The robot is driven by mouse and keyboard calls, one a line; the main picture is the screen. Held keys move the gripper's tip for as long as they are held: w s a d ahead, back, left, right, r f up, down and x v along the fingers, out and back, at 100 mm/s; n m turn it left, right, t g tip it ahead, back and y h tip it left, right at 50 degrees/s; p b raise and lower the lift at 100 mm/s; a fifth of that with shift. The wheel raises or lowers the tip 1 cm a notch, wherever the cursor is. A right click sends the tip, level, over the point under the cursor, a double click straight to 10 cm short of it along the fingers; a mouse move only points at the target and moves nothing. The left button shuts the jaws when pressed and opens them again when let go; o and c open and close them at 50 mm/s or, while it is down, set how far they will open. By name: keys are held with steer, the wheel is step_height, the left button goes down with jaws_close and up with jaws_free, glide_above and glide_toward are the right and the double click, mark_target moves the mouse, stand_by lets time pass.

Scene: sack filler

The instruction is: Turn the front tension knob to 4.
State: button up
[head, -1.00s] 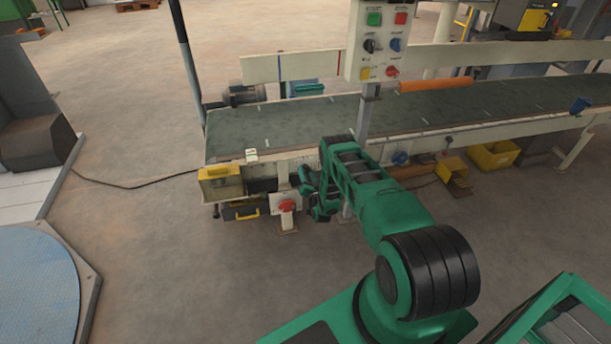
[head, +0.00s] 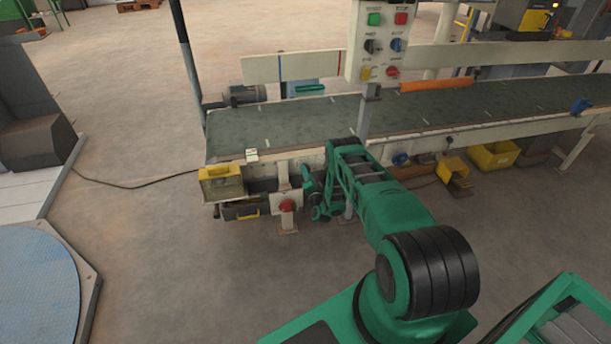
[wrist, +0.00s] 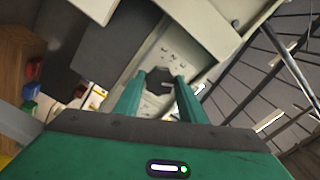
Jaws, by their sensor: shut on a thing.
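A dark, many-sided knob (wrist: 158,76) shows between my fingertips in the wrist view, on a cream panel (wrist: 190,48). Small marks surround the knob, too small to read, so I cannot tell its setting. My gripper (wrist: 158,88) is shut on the knob, one green finger on each side. In the head view my gripper (head: 307,183) is at the front side of the conveyor (head: 290,125), below the belt near its left end. The knob is hidden there behind my wrist and arm.
A red rotary switch (head: 287,206) on a pale box is just left of my gripper. A yellow-topped box (head: 220,172) is further left. A control panel (head: 385,45) on a post rises above the belt. Yellow bins (head: 492,156) stand to the right.

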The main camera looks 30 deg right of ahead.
steer(key=shift+d, duration=0.15)
steer(key=o, duration=1)
steer(key=shift+f, duration=0.1)
steer(key=shift+o, duration=0.2)
steer(key=v, duration=1.1)
steer(key=shift+w, duration=0.15)
